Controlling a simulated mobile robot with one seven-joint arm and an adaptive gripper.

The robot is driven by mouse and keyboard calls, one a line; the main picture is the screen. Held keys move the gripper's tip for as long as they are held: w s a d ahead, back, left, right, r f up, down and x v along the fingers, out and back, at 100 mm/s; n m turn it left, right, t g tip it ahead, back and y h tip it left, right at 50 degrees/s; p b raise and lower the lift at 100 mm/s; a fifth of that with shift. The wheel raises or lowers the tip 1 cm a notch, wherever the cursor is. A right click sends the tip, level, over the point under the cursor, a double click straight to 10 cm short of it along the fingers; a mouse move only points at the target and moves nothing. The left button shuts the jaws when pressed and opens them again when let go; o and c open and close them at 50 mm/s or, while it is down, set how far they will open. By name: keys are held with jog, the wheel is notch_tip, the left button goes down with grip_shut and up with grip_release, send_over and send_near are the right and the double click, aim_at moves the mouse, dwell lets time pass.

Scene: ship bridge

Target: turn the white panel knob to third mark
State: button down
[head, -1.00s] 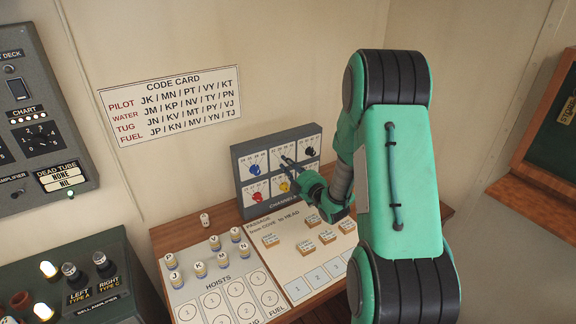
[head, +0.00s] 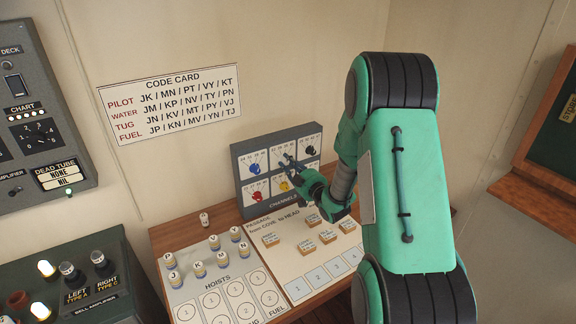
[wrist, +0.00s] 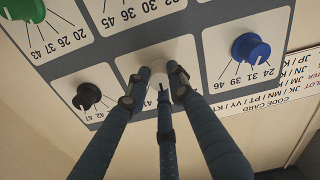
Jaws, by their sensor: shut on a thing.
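The grey channel panel (head: 240,170) stands on the desk against the wall, with coloured knobs in white cells. My gripper (head: 287,160) reaches its upper middle cell from the front right. In the wrist view, which shows the panel upside down, my gripper's three dark fingers (wrist: 163,88) are shut around the white knob (wrist: 178,50). The knob sits between the blue knob (wrist: 250,48) and the black knob (wrist: 88,96). The fingers hide much of it, and its pointer direction cannot be made out.
Red (head: 257,196) and yellow (head: 284,185) knobs sit on the panel's lower row; a green knob (wrist: 22,8) shows in the wrist view. Lettered pegs (head: 198,268) and small blocks (head: 306,247) stand on the desk before the panel. A code card (head: 170,103) hangs behind.

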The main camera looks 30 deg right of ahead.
jog(key=shift+f+m, duration=0.25)
jog(key=shift+m, duration=1.25)
jog(key=shift+s, duration=0.1)
jog(key=c, duration=1.5)
grip_release()
jog(key=shift+r, duration=0.15)
jog(key=shift+s, duration=0.5)
jog(key=s, duration=1.1)
jog(key=shift+w, duration=0.1)
